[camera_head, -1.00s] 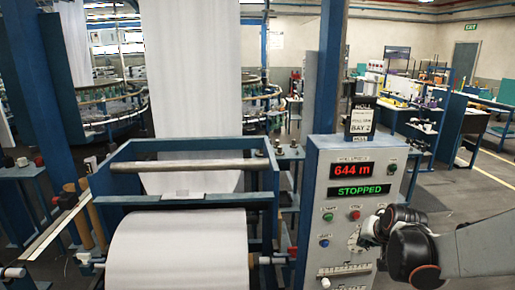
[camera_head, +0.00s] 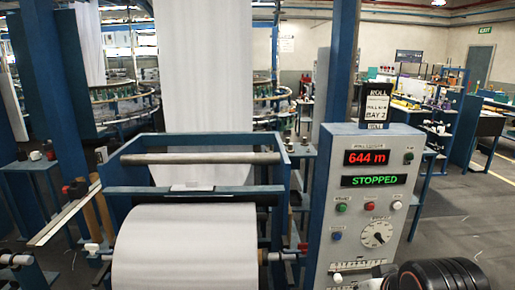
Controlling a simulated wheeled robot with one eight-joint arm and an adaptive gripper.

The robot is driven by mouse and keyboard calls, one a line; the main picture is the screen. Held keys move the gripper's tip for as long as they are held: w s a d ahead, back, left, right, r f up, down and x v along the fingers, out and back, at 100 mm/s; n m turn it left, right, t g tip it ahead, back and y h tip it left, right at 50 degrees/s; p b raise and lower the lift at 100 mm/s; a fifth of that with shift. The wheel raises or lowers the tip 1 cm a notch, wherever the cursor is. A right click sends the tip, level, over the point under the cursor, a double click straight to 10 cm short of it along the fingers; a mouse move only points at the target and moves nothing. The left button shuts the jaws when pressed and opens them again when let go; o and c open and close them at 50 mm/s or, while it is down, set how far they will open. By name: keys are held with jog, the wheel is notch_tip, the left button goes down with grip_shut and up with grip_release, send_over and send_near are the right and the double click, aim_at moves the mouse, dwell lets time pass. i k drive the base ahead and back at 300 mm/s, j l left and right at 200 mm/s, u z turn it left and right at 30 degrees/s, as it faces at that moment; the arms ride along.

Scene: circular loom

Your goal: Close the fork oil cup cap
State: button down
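I cannot make out a fork oil cup or its cap for certain in the head view. Small dark and pale fittings (camera_head: 36,156) stand on the blue bench at the left, too small to identify. Other small fittings (camera_head: 303,141) sit on a blue ledge just left of the control panel, also too small to tell. My gripper is not in view. Only a black, ringed part of my arm shows at the lower right edge, in front of the panel's lower right corner.
The grey control panel (camera_head: 397,153) reads 644 m and STOPPED, with buttons and a dial. Left of it, a blue frame (camera_head: 131,158) carries a steel bar (camera_head: 200,158) and a white fabric roll (camera_head: 185,250). A blue post (camera_head: 342,60) rises behind. Open floor (camera_head: 465,215) lies right.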

aim_at(113, 143)
jog(key=u, duration=1.25)
jog(key=i+j, duration=0.2)
jog(key=i, duration=0.1)
